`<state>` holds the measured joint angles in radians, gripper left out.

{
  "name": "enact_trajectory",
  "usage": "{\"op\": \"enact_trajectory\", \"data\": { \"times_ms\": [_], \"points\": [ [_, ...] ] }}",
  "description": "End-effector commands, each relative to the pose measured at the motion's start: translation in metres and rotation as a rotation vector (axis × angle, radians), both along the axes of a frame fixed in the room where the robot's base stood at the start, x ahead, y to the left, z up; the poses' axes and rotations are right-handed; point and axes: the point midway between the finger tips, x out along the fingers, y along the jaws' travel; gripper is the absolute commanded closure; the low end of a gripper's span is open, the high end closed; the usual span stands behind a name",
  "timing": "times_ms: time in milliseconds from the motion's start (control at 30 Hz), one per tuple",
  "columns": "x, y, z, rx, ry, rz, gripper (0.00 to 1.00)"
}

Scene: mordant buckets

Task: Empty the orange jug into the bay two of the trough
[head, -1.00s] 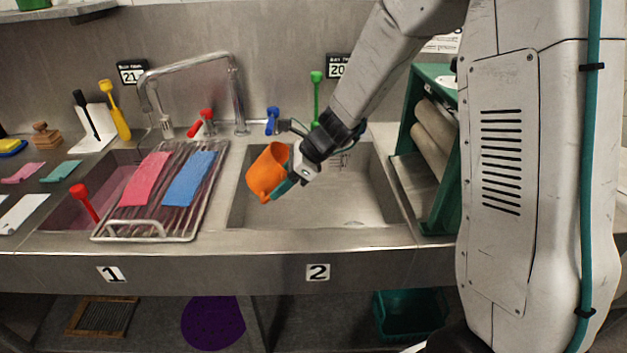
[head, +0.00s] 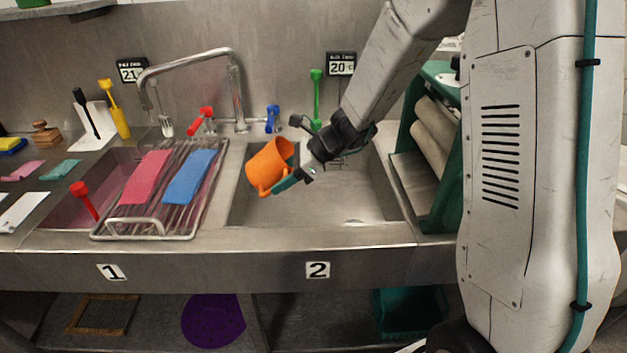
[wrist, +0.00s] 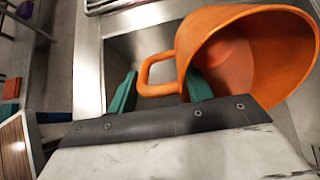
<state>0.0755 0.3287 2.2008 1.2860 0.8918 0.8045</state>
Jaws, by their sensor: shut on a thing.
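The orange jug (head: 268,168) is held over bay two of the trough (head: 350,208), tilted so that its mouth leans to the upper right in the head view. In the wrist view the jug (wrist: 250,60) shows its open mouth and an inside with no clear sign of liquid. My gripper (head: 284,184) is shut on the jug's handle, and its green fingers (wrist: 160,92) stand on either side of the handle in the wrist view.
Bay one on the left holds reddish liquid (head: 62,212) and a red-handled tool (head: 84,200). A wire rack (head: 150,228) with pink and blue cloths lies across it. A faucet (head: 236,90) stands behind. A green-framed roller press (head: 440,200) stands right of bay two.

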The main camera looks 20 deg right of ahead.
Motion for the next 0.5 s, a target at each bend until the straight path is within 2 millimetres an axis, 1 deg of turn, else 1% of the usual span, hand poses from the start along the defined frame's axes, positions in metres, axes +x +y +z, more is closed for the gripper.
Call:
{"op": "enact_trajectory", "data": {
  "times_ms": [500],
  "points": [
    [-0.0005, -0.0030, 0.0037, 0.067, -0.022, -0.002, 0.92]
  ]
}}
